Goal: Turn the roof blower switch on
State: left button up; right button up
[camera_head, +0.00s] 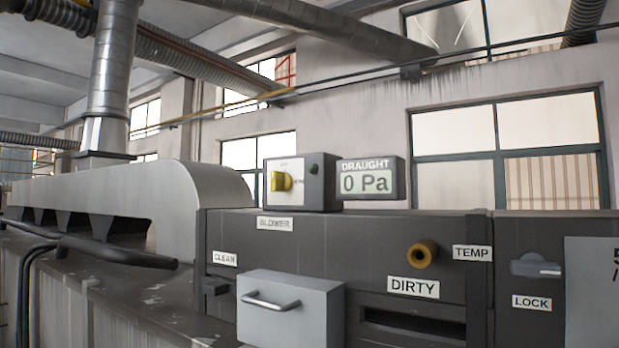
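The blower switch is a yellow knob (281,181) on the pale plate of a dark grey box (322,187), which stands on top of the dark cabinet. A label reading BLOWER (275,223) is below it. The small print around the knob is too small to read, so I cannot tell its setting for certain. A small dark green button or lamp (314,169) sits at the box's upper right. The draught display (371,183) beside the box reads 0 Pa. Neither of my grippers is in view.
The dark cabinet (340,255) carries a light grey handled drawer box (291,310), a brass-coloured round fitting (424,253) and a grey lock lever (535,266). A dark bar (120,252) juts out at left before the grey duct hood (185,190). The space before the switch looks clear.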

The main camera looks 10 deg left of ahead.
aim_at(280, 181)
jog(key=i+j+z, duration=0.25)
jog(key=j+z, duration=0.15)
jog(key=j, duration=0.55)
jog(key=i+j+z, duration=0.15)
jog(key=j+z, duration=0.25)
jog(key=j, duration=0.55)
jog(key=j+z, duration=0.35)
jog(key=j, duration=0.6)
